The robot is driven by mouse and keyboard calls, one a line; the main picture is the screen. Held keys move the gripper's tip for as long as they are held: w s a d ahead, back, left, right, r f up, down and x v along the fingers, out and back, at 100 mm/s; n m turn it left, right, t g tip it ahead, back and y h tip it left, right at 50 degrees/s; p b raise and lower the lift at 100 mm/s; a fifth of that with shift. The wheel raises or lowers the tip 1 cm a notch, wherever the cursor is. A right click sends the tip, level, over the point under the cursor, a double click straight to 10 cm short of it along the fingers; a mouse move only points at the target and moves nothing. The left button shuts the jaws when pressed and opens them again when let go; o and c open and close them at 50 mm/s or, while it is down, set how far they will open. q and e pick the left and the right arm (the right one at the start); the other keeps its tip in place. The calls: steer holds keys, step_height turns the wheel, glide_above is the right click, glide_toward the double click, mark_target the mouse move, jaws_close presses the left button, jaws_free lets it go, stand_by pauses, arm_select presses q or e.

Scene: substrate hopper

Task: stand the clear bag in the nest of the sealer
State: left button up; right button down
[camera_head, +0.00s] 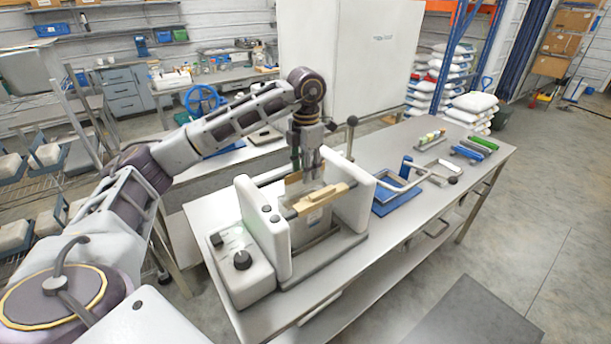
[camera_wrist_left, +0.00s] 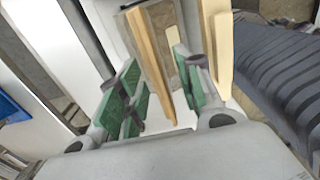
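The sealer (camera_head: 262,222) is a white unit on the table with two upright side walls and tan wooden bars (camera_head: 325,199) between them. A clear, greyish bag with a small label (camera_head: 314,218) shows upright between the walls, partly hidden by the front bar. My left gripper (camera_head: 309,177) points down over the bars, close to the top of the bag. In the left wrist view its green-padded fingers (camera_wrist_left: 157,85) are apart, with the translucent bag (camera_wrist_left: 168,18) and a tan bar between or just beyond them. Contact with the bag cannot be told. My right gripper is not in view.
Right of the sealer on the table (camera_head: 385,153) are a blue tray with a grey frame (camera_head: 392,200), a small rack (camera_head: 430,140) and blue and green items (camera_head: 474,148). A large white panel (camera_head: 352,70) stands behind. The table's front edge is bare.

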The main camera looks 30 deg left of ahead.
arm_select(q)
steer(key=shift+r, duration=4.45)
